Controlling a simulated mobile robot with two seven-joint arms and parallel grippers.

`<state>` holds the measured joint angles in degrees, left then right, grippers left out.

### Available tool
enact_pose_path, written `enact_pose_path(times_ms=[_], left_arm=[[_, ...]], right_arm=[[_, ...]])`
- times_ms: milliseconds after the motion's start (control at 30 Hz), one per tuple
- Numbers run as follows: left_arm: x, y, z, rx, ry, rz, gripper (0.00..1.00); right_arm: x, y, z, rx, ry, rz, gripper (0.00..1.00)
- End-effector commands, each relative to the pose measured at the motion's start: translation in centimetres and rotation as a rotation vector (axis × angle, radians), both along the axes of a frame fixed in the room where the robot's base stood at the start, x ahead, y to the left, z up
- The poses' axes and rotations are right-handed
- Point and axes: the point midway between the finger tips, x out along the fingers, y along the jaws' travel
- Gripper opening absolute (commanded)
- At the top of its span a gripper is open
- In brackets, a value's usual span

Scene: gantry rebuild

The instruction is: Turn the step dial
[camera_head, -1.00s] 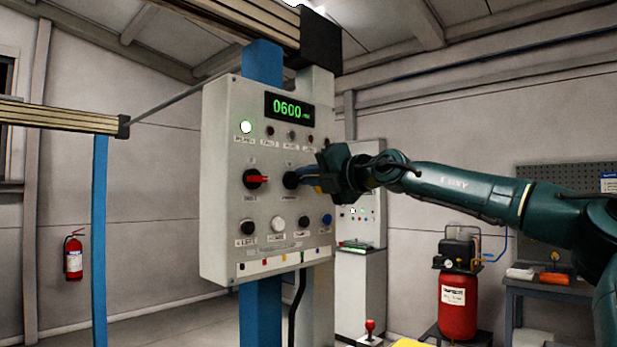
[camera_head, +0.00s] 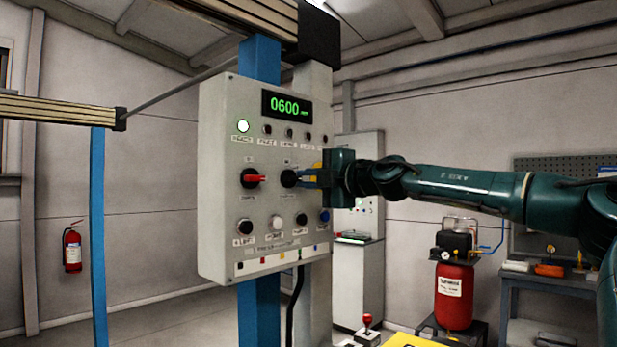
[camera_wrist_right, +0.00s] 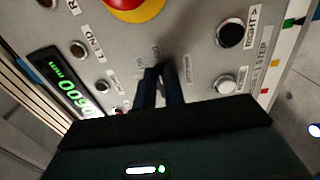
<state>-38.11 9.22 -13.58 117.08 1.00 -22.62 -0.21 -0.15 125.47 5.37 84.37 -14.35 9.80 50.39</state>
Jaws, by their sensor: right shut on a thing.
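The step dial (camera_head: 289,179) is a dark round knob on the grey control panel (camera_head: 220,230), right of a black switch with a red handle (camera_head: 253,179). My right gripper (camera_head: 298,177) reaches it from the right and is shut on it. In the right wrist view the two dark fingers (camera_wrist_right: 161,85) close together at the panel face and hide most of the dial, so its pointer cannot be read. The green display (camera_head: 287,106) above reads 0600. My left gripper is not in view.
Below the dial is a row of push buttons (camera_head: 277,222). A red stop button on yellow (camera_wrist_right: 133,8) lies close to the fingers in the wrist view. A red compressor (camera_head: 454,295) and a workbench (camera_head: 555,279) stand at right. A fire extinguisher (camera_head: 72,250) hangs at left.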

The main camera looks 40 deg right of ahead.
Motion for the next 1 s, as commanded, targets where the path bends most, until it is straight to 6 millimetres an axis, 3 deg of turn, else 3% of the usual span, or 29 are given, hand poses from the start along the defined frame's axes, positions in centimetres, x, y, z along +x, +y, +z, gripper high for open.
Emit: enact_pose_path(times_ms=[367,400,667,1000], left_arm=[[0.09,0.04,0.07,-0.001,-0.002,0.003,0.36],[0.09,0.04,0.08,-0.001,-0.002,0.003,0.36],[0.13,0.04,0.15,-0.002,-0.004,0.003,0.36],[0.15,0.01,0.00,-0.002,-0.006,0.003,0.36]], right_arm=[[0.00,0.07,-0.06,0.009,0.002,0.002,0.00],[0.00,0.07,-0.07,0.009,0.002,0.002,0.12],[0.01,0.04,-0.05,0.007,0.002,0.001,0.33],[-0.41,0.00,-0.02,0.005,-0.001,0.001,0.33]])
